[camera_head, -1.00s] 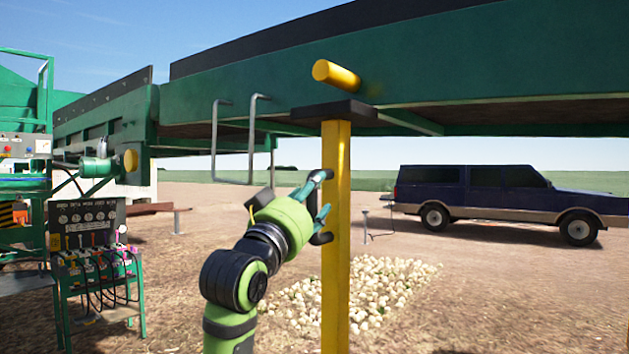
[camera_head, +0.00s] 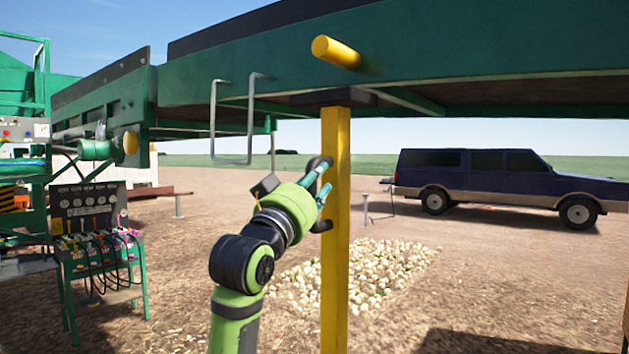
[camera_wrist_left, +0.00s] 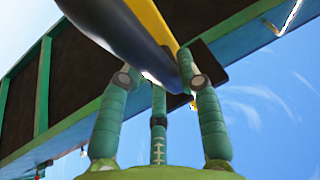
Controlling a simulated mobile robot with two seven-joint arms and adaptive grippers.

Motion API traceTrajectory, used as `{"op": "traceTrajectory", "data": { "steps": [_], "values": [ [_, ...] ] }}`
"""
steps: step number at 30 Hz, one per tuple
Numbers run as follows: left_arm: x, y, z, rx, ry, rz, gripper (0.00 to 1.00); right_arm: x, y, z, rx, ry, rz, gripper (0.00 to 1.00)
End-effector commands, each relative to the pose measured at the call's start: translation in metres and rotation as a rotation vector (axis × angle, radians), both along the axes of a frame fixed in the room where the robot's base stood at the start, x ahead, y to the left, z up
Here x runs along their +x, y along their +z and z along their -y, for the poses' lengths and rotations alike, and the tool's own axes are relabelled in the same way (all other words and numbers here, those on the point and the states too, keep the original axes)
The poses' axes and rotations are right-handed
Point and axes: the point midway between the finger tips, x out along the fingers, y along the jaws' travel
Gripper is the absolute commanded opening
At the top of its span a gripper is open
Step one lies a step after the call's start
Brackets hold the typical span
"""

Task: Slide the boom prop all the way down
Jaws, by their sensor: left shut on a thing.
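The boom prop is a yellow square post (camera_head: 335,270) with a flat black cap (camera_head: 333,97) on top, standing upright under the green boom (camera_head: 450,50). A dark curved handle (camera_head: 321,162) is on its left side. My left gripper (camera_head: 320,183) is at this handle, its teal fingers shut around it. In the left wrist view, a dark bar (camera_wrist_left: 130,35) runs between the fingers, with the yellow post (camera_wrist_left: 153,20) behind it. The post's lower end is out of the frame. I cannot tell whether the cap touches the boom. My right gripper is not in view.
A yellow rod (camera_head: 336,52) sticks out of the boom above the cap. A grey wire loop (camera_head: 213,125) hangs at left. A heap of onions (camera_head: 385,265) lies behind the post. A control stand (camera_head: 90,210) is at left, a dark blue car (camera_head: 490,185) at back right.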

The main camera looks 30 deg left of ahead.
Motion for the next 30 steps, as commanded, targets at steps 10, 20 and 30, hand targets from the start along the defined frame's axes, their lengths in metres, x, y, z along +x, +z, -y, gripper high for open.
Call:
{"op": "traceTrajectory", "data": {
  "steps": [10,20,30],
  "values": [
    [0.002,-0.119,-0.002,-0.007,0.002,-0.01,0.0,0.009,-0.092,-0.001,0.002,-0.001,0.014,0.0],
    [0.002,-0.223,-0.002,-0.009,0.002,-0.013,0.0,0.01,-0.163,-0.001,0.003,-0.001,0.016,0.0],
    [0.002,-0.28,-0.002,-0.011,0.002,-0.011,0.0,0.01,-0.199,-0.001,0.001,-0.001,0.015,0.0]
  ]
}}
